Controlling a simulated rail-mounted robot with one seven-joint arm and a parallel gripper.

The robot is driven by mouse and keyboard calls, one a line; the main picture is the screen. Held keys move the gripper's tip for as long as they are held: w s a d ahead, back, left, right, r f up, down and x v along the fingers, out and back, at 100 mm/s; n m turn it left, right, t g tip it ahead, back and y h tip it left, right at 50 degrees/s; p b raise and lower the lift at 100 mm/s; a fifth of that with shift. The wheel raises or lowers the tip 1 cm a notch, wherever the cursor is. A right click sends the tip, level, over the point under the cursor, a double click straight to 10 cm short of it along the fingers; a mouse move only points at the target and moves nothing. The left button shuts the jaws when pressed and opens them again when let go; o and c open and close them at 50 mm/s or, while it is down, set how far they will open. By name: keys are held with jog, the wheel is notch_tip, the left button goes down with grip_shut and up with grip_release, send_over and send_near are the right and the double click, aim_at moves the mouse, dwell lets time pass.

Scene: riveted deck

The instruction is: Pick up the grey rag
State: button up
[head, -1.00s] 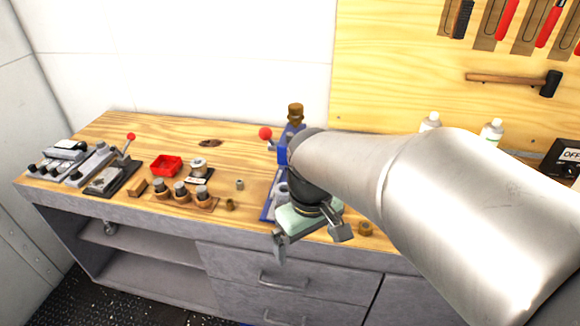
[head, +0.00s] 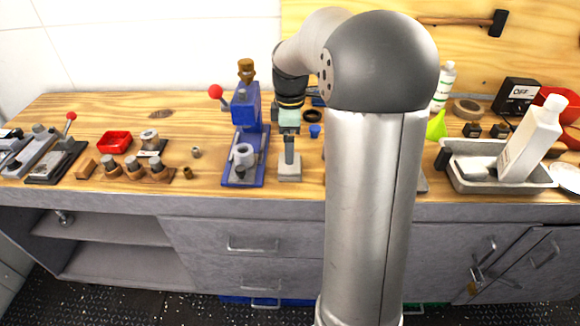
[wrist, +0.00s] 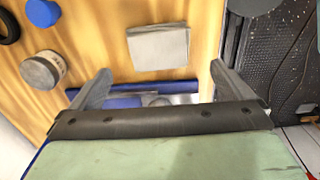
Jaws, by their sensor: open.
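The grey rag (wrist: 158,46) is a folded, flat, light grey square on the wooden bench top. In the wrist view it lies just beyond my fingertips, roughly centred between them. In the head view the rag (head: 290,174) lies just right of the blue press, below my gripper (head: 289,157). My gripper points down at the bench. In the wrist view my gripper (wrist: 160,70) has its two fingers wide apart with nothing held; the blue press base shows between them. The head view does not show clearly how high the fingertips are above the rag.
The blue press (head: 245,140) with a red knob stands close left of my gripper. A round jar (wrist: 43,70) and a blue cap (wrist: 42,12) are near the rag. A grey tray (head: 470,182) with a white bottle (head: 530,140) stands right. The bench's front edge is close.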

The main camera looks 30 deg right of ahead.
notch_tip(320, 180, down, 8)
jog(key=shift+f, duration=0.1)
jog(key=c, duration=1)
jog(key=shift+r, duration=0.55)
notch_tip(320, 180, up, 3)
jog(key=shift+s+f, duration=0.1)
jog(key=shift+f, duration=0.1)
jog(key=s+a+r, duration=0.4)
jog(key=s+r, duration=0.5)
jog(key=s, duration=0.4)
jog(key=w+a+r+m+p, duration=0.1)
jog(key=w+a+r+m, duration=0.2)
jog(key=w+a+m, duration=0.2)
jog(key=w+a+r+m+p, duration=0.2)
jog(key=w+a+m, duration=0.3)
jog(key=w, duration=0.6)
jog(key=shift+w+r+m, duration=0.15)
jog(key=shift+r+m, duration=0.45)
jog(key=shift+m, duration=0.4)
